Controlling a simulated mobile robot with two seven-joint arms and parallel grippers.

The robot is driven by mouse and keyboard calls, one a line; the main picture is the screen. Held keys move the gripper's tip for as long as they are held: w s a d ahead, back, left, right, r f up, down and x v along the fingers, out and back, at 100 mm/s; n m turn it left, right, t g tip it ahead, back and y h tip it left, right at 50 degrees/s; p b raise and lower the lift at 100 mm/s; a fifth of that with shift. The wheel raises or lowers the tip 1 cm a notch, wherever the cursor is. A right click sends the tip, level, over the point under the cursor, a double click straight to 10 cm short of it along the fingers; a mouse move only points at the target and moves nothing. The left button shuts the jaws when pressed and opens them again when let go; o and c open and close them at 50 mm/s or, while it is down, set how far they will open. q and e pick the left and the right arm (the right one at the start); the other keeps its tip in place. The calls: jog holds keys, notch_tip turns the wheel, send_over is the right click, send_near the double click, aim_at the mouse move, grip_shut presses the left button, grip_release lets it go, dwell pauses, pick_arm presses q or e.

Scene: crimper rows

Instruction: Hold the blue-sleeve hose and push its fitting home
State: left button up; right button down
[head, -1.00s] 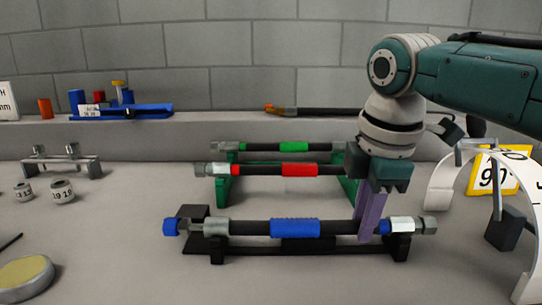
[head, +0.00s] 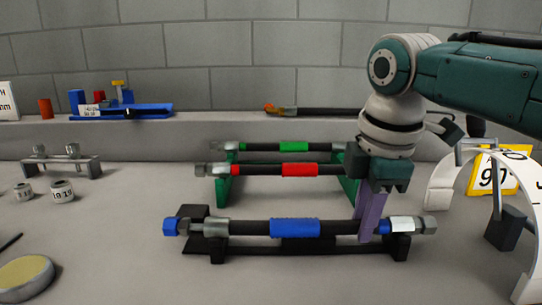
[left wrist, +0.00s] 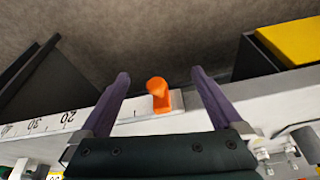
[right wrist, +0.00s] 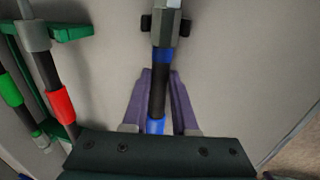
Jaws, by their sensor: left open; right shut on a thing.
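The blue-sleeve hose (head: 345,227) lies level on a black stand (head: 217,255) at the front, with its blue sleeve (head: 295,228) near the middle. A grey ferrule (head: 214,229) is at its left end, beside a grey nut and a blue tip (head: 171,226). A pale hex fitting (head: 403,225) with a blue band is at its right end. My right gripper (head: 370,222) is shut on the hose between sleeve and hex fitting; the right wrist view shows its purple fingers on both sides of the hose (right wrist: 157,95). My left gripper (left wrist: 160,88) is open, only in its wrist view.
Red-sleeve (head: 295,170) and green-sleeve (head: 295,147) hoses lie behind on a green stand (head: 236,185). A white arch (head: 445,195) and yellow sign stand at right. In the left wrist view, an orange peg (left wrist: 157,88) stands between the open fingers, beside a marked scale (left wrist: 60,118).

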jog(key=shift+s+d+f, duration=0.1)
jog(key=shift+f, duration=0.2)
jog(key=shift+d+f, duration=0.1)
jog(key=shift+f, duration=0.15)
dwell(0.5)
jog(key=c, duration=1)
grip_release()
jog(key=o, duration=0.4)
jog(key=shift+a+r, duration=0.15)
jog(key=shift+a, duration=0.05)
jog(key=o, duration=0.6)
jog(key=shift+c, duration=0.2)
